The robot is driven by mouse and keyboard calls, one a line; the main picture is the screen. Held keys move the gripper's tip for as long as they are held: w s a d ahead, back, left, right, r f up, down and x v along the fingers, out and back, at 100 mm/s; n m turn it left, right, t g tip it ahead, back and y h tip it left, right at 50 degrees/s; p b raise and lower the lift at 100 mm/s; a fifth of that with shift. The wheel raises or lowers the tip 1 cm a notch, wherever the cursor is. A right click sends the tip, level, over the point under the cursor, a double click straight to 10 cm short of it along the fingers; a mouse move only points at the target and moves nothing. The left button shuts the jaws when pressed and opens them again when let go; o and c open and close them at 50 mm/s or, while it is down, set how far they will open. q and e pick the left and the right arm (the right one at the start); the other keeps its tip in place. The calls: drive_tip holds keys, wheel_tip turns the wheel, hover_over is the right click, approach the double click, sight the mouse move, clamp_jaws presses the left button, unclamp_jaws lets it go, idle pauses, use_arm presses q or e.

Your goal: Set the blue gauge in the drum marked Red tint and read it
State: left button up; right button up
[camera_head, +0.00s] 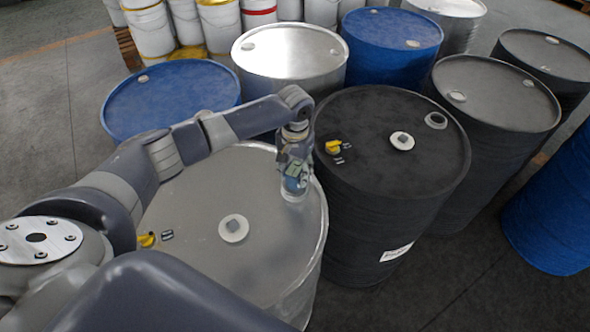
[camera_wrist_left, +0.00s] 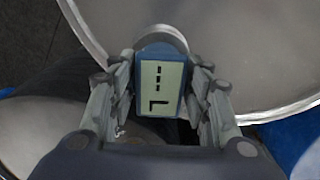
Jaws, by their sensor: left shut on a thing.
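My left gripper (camera_head: 294,182) is shut on the blue gauge (camera_wrist_left: 148,54), near the far right rim of the silver drum (camera_head: 190,200) in the head view. In the left wrist view, the gauge sits between the two fingers (camera_wrist_left: 160,95). Its pale display shows dashes and an L-like mark. The black drum (camera_head: 370,115) stands just right of the gripper. Its top has a grey-rimmed round opening (camera_head: 436,121) near the far right edge. A white label (camera_head: 396,252) on its side is too small to read. I cannot tell which drum is Red tint. My right gripper is out of view.
White caps sit on the silver (camera_head: 233,228) and black (camera_head: 402,140) drums, with yellow fittings (camera_head: 333,147) beside them. Blue (camera_head: 170,95), shiny steel (camera_head: 290,50) and dark (camera_head: 495,90) drums stand close around. White pails (camera_head: 220,25) stand behind. Open floor (camera_head: 480,290) lies at the lower right.

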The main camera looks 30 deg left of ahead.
use_arm(q)
drive_tip(key=shift+f, duration=0.65)
drive_tip(key=o, duration=1.4)
drive_tip(key=shift+c, duration=0.2)
drive_tip(key=shift+r, duration=0.1)
wheel_tip(320, 180, up, 12)
drive_tip(key=shift+f, duration=0.1)
